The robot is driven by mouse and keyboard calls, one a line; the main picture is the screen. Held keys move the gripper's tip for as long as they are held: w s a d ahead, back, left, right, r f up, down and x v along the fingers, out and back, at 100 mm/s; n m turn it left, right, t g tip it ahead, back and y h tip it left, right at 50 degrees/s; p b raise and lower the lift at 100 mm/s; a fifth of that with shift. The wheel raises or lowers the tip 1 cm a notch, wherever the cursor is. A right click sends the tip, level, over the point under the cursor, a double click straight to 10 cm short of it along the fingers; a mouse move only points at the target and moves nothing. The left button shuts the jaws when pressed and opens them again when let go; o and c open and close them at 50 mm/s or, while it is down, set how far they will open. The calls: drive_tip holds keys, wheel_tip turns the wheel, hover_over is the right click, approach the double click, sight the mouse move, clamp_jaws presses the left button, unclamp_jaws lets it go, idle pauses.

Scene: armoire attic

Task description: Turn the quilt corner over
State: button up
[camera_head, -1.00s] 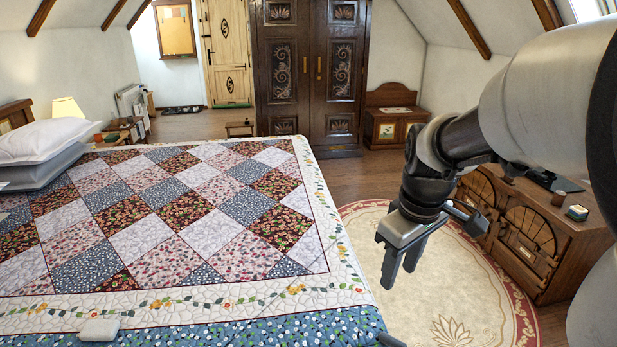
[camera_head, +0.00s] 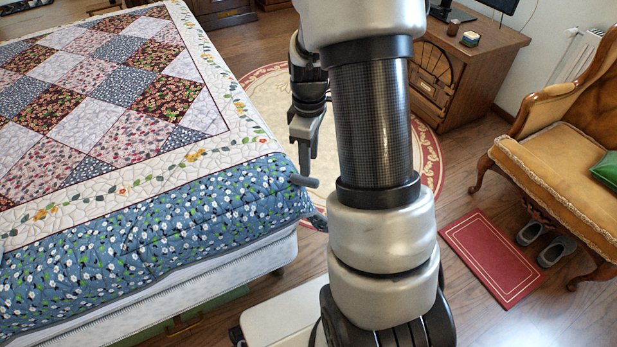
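The patchwork quilt (camera_head: 110,135) lies spread over the bed, with a cream floral border and a blue flowered edge (camera_head: 150,240). Its near right corner (camera_head: 292,200) lies at the bed's corner, its blue face up. Two short grey rounded pieces (camera_head: 305,181) show at that corner; I cannot tell what they belong to. My gripper (camera_head: 304,168) points down just beyond the corner, over the round rug in the picture, apparently clear of the quilt.
A cream and red round rug (camera_head: 430,165) lies right of the bed. A wooden cabinet (camera_head: 470,60) stands behind it. A yellow armchair (camera_head: 560,140), red mat (camera_head: 490,260) and grey shoes (camera_head: 545,243) are at right.

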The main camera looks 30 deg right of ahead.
sight(309, 179)
wheel_tip(309, 179, down, 7)
drive_tip(key=shift+r+b, duration=0.2)
drive_tip(key=shift+b, duration=0.5)
clamp_jaws()
